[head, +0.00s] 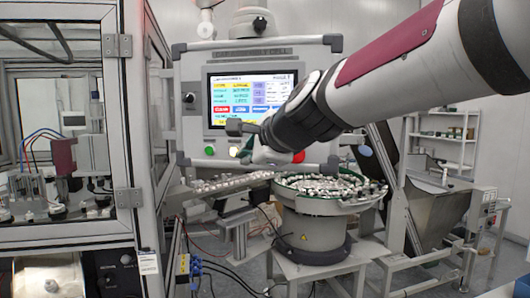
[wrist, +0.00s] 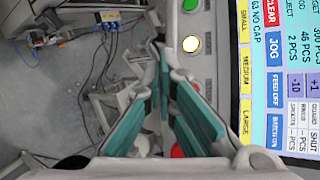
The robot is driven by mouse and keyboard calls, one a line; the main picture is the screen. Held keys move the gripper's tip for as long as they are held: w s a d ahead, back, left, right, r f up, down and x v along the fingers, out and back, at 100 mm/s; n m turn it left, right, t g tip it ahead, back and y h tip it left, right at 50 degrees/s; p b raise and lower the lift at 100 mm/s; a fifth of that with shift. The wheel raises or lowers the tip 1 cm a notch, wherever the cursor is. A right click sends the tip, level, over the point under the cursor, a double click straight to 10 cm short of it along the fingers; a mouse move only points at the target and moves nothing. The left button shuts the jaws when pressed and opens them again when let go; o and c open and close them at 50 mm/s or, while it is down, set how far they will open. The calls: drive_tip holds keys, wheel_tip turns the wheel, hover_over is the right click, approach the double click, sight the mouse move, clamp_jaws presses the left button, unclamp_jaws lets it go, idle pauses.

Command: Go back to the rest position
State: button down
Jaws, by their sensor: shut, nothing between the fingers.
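My gripper (wrist: 164,72) is shut and empty, its two teal-padded fingers meeting at the tips in the wrist view. In the head view my gripper (head: 248,150) is in front of the lower edge of the control panel (head: 318,150), close to its row of buttons. A lit white button (wrist: 191,43) is just right of the fingertips in the wrist view; whether they touch it cannot be told. A green button (wrist: 190,5) is above it. A red button (head: 298,156) is right of the gripper in the head view.
The panel's screen (wrist: 280,80) is close on the right of the wrist view. A round bowl feeder (head: 320,222) full of small parts stands below the arm, with a sloped parts tray (head: 222,184) beside it. A glazed machine enclosure (head: 125,100) stands at left.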

idle(0.5)
drive_tip(key=s+d+f+n+g+h, duration=0.3)
drive_tip(key=s+d+f+n, duration=0.5)
drive_tip(key=s+d, duration=0.3)
drive_tip(key=s+d+f+n+g+h, duration=0.2)
drive_tip(key=s+d+f+n, duration=0.5)
drive_tip(key=s, duration=1.1)
drive_tip(key=d+f+h, duration=0.1)
drive_tip(key=d+f, duration=0.2)
drive_tip(key=d, duration=0.2)
drive_tip(key=shift+s+n+g, duration=0.15)
drive_tip(key=shift+n+g, duration=0.25)
